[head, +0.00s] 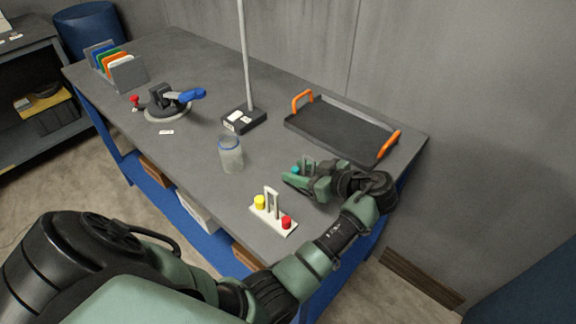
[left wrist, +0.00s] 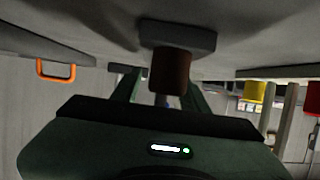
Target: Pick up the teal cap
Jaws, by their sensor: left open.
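A small teal cap (head: 295,170) shows in the head view among the fingers of my left gripper (head: 304,183), low over the table's right part. The fingers hide part of it, and I cannot tell if they touch it. In the left wrist view, which looks upside down, my open left gripper (left wrist: 165,100) points at a dark brown-red cylinder (left wrist: 170,72) on a grey base (left wrist: 178,38). The cylinder lies in line with the gap between the fingers. No teal shows in that view. My right gripper is out of view.
A white stand (head: 273,217) with a yellow cap (head: 260,202) and a red cap (head: 286,222) is close by at the front. A jar (head: 230,155) stands to the left. A dark tray (head: 340,130) with orange handles lies behind. A pole on a black base (head: 244,121) stands farther back.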

